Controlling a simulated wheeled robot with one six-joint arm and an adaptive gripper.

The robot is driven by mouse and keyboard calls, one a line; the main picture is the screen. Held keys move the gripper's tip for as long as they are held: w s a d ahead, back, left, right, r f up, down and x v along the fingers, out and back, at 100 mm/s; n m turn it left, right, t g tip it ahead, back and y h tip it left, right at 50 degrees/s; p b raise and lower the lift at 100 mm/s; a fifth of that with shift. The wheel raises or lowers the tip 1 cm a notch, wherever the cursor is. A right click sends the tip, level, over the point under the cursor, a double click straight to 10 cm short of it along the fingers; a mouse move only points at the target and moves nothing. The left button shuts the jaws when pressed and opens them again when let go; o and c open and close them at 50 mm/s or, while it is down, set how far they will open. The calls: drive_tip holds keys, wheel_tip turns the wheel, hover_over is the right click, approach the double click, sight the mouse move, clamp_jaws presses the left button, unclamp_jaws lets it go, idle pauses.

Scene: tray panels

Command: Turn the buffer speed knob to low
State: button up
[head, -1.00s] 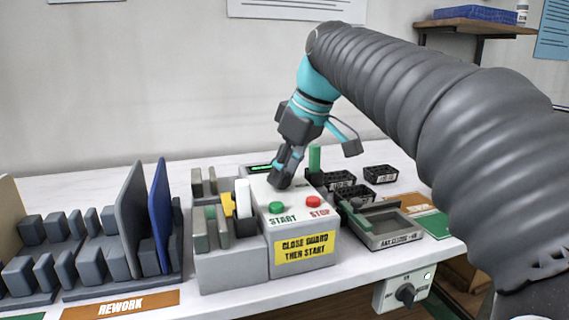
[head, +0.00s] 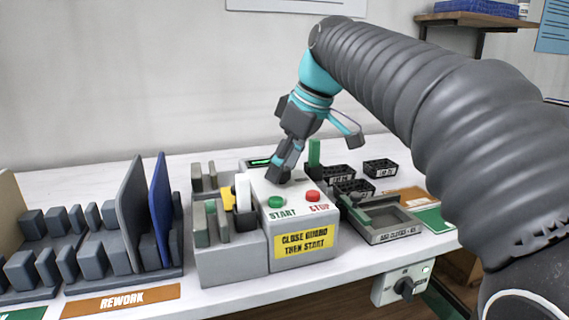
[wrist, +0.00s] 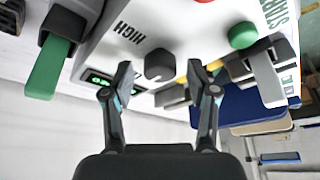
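The buffer's control box (head: 303,250) stands on the bench, with a green START button (head: 276,202) and a red STOP button (head: 312,196) on its sloped top. In the wrist view a dark grey knob (wrist: 158,65) sits on the white panel near the word HIGH. Its pointer direction is unclear, and no LOW label is readable. My gripper (wrist: 160,72) is open, with one finger on each side of the knob and visible gaps to it. In the head view my gripper (head: 279,174) points down at the box's back part and hides the knob.
A guard with a green upright handle (head: 314,152), black trays (head: 380,168) and a grey tray (head: 412,237) stand to the right. Rework racks with upright panels (head: 160,215) stand to the left.

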drive_tip(key=v, duration=1.2)
idle(0.4)
